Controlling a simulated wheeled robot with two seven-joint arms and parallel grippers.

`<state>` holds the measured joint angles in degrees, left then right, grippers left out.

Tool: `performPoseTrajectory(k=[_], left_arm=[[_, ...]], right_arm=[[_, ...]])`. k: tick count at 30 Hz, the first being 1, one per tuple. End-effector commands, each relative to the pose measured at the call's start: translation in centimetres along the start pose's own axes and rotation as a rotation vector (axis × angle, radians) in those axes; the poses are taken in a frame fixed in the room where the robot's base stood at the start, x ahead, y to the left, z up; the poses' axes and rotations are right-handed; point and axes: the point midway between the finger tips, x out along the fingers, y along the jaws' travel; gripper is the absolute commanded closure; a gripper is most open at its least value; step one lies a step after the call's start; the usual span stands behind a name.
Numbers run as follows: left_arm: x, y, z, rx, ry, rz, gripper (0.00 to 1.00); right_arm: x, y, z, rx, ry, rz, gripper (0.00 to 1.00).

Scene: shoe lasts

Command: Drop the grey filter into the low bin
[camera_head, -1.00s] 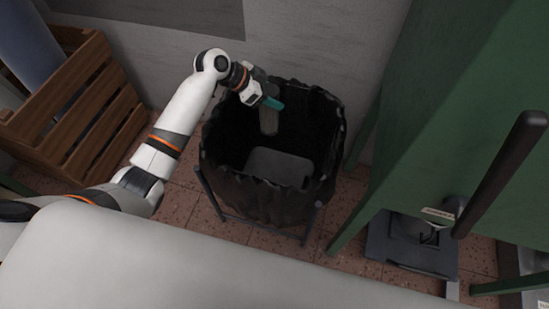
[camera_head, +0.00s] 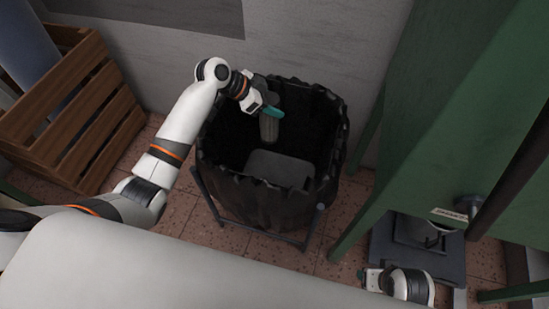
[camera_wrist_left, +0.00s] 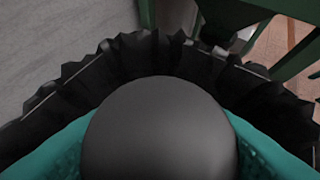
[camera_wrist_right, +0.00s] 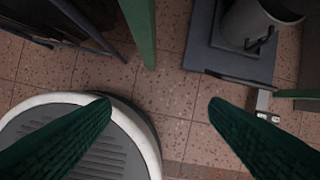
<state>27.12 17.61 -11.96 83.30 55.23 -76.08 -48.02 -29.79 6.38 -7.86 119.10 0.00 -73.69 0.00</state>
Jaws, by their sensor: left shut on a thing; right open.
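The grey filter (camera_head: 269,129) is a grey cylinder hanging upright from my left gripper (camera_head: 272,112), which is shut on it. It is over the opening of the low bin (camera_head: 262,204), a black-lined bin on a metal frame. In the left wrist view the filter's dark rounded end (camera_wrist_left: 160,130) fills the space between the teal fingers, with the liner's ruffled rim (camera_wrist_left: 130,50) beyond. My right gripper (camera_wrist_right: 160,108) is open and empty above the tiled floor. Its fingertips are not clear in the head view.
A grey flat thing (camera_head: 281,168) lies inside the bin. A wooden crate (camera_head: 75,130) stands at the left. A green cabinet (camera_head: 450,110) on legs stands at the right, with a dark grey stand (camera_head: 420,255) beneath it. A grey wall is behind the bin.

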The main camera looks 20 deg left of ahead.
Motion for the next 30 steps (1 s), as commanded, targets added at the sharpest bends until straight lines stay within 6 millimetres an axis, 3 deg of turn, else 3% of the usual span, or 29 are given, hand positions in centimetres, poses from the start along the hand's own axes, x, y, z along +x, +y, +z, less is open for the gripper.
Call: performPoseTrajectory(k=[12, 25, 26, 30], left_arm=[[1.0, 0.0, -1.0, 0.001, -0.002, 0.001, 0.96], [1.1, 0.0, -1.0, 0.001, -0.002, 0.001, 0.96], [1.1, 0.0, -1.0, 0.001, -0.002, 0.001, 0.46], [1.1, 0.0, -1.1, 0.001, -0.001, 0.001, 0.24]], right_arm=[[-4.9, -0.2, 0.8, 0.003, -0.027, -0.005, 0.3], [-5.8, -0.2, 0.8, 0.004, -0.029, -0.006, 0.3], [-5.8, -0.2, 0.8, 0.004, -0.03, -0.006, 0.3], [-5.8, -0.2, 0.8, 0.004, -0.03, -0.006, 0.3]])
